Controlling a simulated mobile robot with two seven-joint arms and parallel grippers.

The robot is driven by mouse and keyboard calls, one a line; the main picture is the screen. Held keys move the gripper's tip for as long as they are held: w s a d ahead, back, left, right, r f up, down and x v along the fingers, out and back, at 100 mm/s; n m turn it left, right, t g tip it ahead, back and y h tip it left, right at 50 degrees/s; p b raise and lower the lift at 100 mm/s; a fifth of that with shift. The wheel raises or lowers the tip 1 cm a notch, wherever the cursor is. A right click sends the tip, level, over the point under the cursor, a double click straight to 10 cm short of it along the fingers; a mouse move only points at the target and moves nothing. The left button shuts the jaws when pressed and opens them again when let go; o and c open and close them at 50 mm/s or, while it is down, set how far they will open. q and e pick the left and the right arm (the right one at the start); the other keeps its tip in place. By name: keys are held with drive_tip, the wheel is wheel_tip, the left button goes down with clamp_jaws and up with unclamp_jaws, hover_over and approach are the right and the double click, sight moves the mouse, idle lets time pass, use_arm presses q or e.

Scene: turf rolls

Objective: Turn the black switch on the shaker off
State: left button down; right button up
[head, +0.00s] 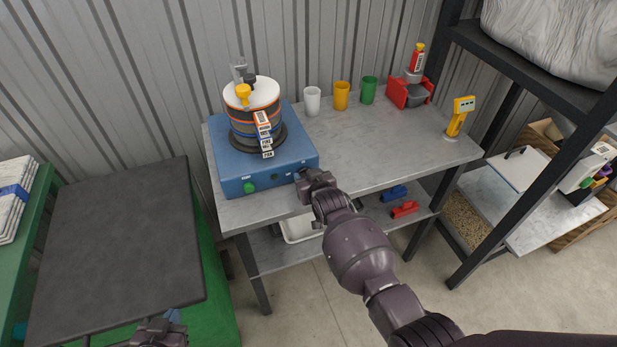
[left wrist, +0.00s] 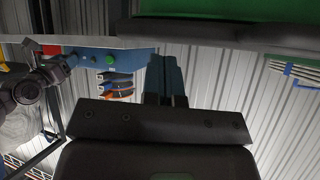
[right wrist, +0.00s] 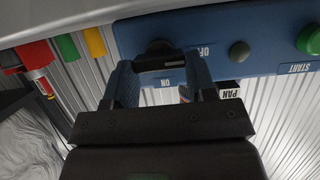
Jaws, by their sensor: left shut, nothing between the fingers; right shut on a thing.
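The blue shaker (head: 232,170) stands on the grey workbench, with a stack of sieves (head: 255,120) on top. Its black switch (right wrist: 158,48) is at the right end of the front panel, between printed OFF and ON labels. In the right wrist view, which is upside down, my right gripper (right wrist: 160,72) has its fingers on both sides of the switch and is shut on it. In the head view this gripper (head: 301,178) hides the switch. My left gripper (head: 170,317) is low at the bottom of the head view; its fingers (left wrist: 162,75) are together and empty.
A green button (head: 249,187) is at the left of the panel. White, yellow and green cups (head: 341,96) and a red device (head: 408,92) stand along the back of the bench. A dark board (head: 120,250) lies at the left. A dark shelf rack (head: 520,60) stands at the right.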

drive_tip(key=shift+f, duration=0.1)
drive_tip(key=o, duration=0.7)
drive_tip(key=shift+c, duration=0.2)
drive_tip(key=v, duration=1.1)
